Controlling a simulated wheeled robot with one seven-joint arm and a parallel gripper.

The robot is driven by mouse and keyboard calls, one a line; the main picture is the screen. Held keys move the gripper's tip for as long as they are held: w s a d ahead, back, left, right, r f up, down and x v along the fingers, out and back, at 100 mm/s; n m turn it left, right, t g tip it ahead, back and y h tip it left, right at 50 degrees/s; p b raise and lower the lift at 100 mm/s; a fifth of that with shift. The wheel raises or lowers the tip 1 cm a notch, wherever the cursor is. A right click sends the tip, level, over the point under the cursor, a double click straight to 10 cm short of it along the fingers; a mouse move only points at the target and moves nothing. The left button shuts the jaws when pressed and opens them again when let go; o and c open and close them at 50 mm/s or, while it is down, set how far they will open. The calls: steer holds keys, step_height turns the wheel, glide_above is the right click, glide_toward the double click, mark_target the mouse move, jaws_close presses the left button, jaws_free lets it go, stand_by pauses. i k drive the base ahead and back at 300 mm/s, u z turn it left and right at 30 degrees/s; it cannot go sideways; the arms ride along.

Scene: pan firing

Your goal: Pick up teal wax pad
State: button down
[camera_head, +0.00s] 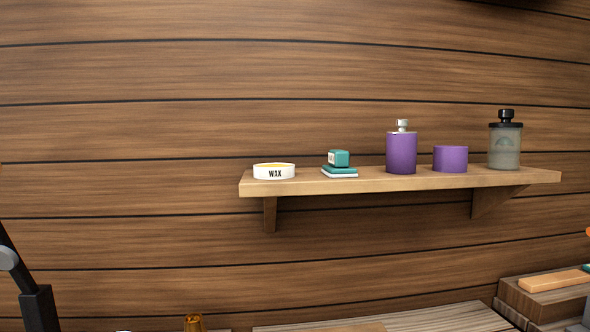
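A small teal block (339,158) with a pale face sits on a flat teal-and-white pad (339,171) on the wooden wall shelf (400,180). I cannot tell which of the two is the teal wax pad. My gripper is not in view.
Right of the pads stand a purple bottle (401,153), a purple cylinder (450,159) and a grey jar with a black top (504,141). A black jointed object (38,308) shows at lower left. An orange block (553,281) lies on a wooden box (541,302) at lower right.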

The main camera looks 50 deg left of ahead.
mark_target(338, 160)
steer(key=u, duration=1.55)
